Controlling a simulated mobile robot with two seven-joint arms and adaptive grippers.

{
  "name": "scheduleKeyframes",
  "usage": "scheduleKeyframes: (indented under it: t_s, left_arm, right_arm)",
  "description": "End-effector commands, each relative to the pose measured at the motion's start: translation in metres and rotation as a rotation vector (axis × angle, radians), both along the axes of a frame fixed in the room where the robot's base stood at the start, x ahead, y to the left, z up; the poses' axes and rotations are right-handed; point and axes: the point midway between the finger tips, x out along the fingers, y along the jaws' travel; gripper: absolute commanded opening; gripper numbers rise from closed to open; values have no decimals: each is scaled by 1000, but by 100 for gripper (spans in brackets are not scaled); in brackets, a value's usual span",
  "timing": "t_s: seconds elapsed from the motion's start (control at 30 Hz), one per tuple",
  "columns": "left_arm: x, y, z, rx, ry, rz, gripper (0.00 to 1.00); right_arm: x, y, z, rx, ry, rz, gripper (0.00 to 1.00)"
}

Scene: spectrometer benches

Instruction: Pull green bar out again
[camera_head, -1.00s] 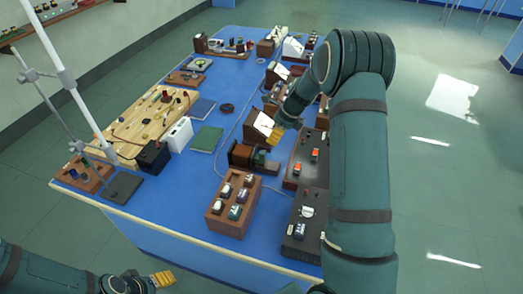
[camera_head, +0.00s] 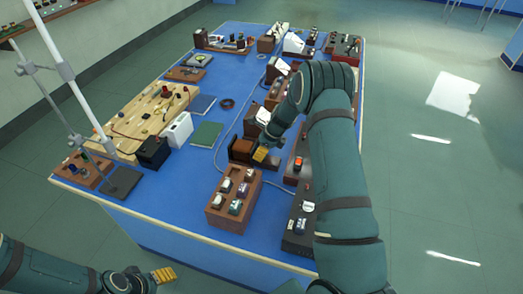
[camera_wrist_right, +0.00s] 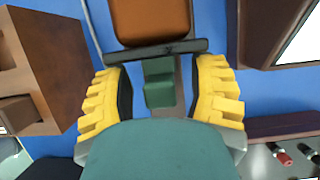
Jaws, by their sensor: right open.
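The green bar (camera_wrist_right: 158,82) shows in the right wrist view as a short green block at a dark plate, in front of an orange-brown box (camera_wrist_right: 150,20). My right gripper (camera_wrist_right: 162,95) is open, with one yellow finger on each side of the bar and a gap on both sides. In the head view my right gripper (camera_head: 262,154) is over the right end of the small brown wooden device (camera_head: 240,149); the bar cannot be made out there. My left gripper (camera_head: 163,275) is low at the left, off the table's front edge, its jaws unclear.
A wooden box with several compartments (camera_head: 215,218) stands on the blue table (camera_head: 175,208) close in front of the device. Dark instrument boxes (camera_head: 297,239) line the right edge. A green book (camera_head: 206,135) lies to the left. A brown block stands beside the gripper in the wrist view (camera_wrist_right: 45,70).

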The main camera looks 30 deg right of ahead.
Motion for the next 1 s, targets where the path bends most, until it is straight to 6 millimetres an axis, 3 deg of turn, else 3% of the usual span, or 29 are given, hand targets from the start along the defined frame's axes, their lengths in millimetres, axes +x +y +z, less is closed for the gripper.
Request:
scheduleKeyframes:
  t_s: [0.2,0.37,0.67,1.0]
  left_arm:
    - [0,0,0,0,0,0,57]
    - [0,0,0,0,0,0,57]
    - [0,0,0,0,0,0,57]
    - [0,0,-2,0,0,0,57]
  right_arm:
    - [0,0,0,0,0,0,56]
    - [0,0,0,0,0,0,0]
    - [-1,-1,-1,-1,2,0,0]
    - [-40,-32,-2,1,6,-3,0]
